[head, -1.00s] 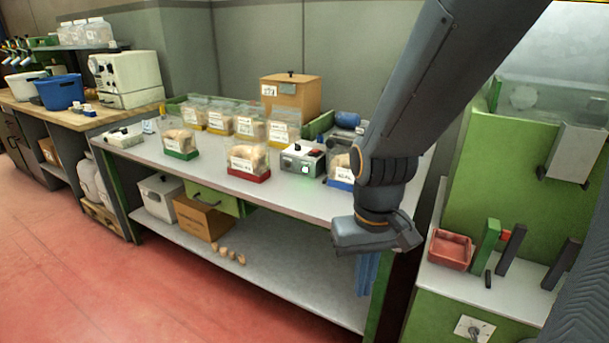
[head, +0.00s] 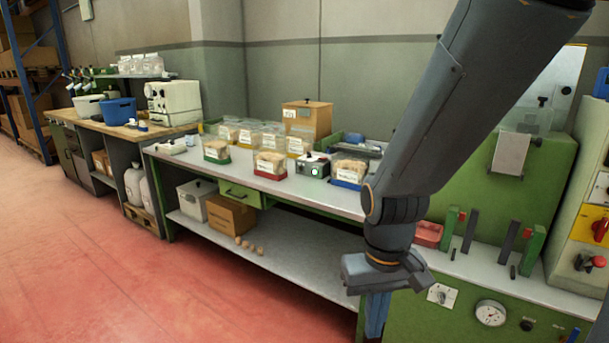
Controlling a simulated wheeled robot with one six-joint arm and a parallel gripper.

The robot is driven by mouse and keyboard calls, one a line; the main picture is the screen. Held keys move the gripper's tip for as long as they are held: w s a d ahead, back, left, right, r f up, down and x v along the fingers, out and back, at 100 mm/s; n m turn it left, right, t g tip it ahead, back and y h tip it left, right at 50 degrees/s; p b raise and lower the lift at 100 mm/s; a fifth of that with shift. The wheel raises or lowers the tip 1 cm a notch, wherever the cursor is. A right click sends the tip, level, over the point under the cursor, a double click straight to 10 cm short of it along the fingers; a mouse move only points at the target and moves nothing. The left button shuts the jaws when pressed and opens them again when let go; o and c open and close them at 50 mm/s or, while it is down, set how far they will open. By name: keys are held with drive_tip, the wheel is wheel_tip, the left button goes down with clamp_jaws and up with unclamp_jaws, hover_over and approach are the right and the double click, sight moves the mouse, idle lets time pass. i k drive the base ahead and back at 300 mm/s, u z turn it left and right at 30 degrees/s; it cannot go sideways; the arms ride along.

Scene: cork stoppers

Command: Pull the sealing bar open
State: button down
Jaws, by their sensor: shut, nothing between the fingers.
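My gripper (head: 378,308) hangs from my arm in front of the bench's right end, fingers down, shut and empty. It touches nothing that I can make out. I cannot tell for sure which part is the sealing bar. A green machine (head: 470,300) on the right has upright dark and green bars (head: 470,231) on its pale ledge, to the right of my gripper. A small grey box (head: 313,165) with a dark knob and a lit green spot stands on the bench. My arm hides part of the bench's right end and of the machine.
The grey bench (head: 290,187) holds several clear bins of corks and a brown box (head: 306,120). A red tray (head: 428,233) sits on the machine's ledge. Loose corks (head: 250,246) lie on the lower shelf. The red floor (head: 120,270) at left is clear.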

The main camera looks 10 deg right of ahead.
sight(333, 150)
drive_tip(key=u, duration=0.6)
drive_tip(key=i, duration=0.95)
drive_tip(key=u, duration=0.45)
drive_tip(key=i, duration=0.85)
drive_tip(key=z, duration=1.1)
drive_tip(key=i, duration=0.85)
drive_tip(key=z, duration=0.85)
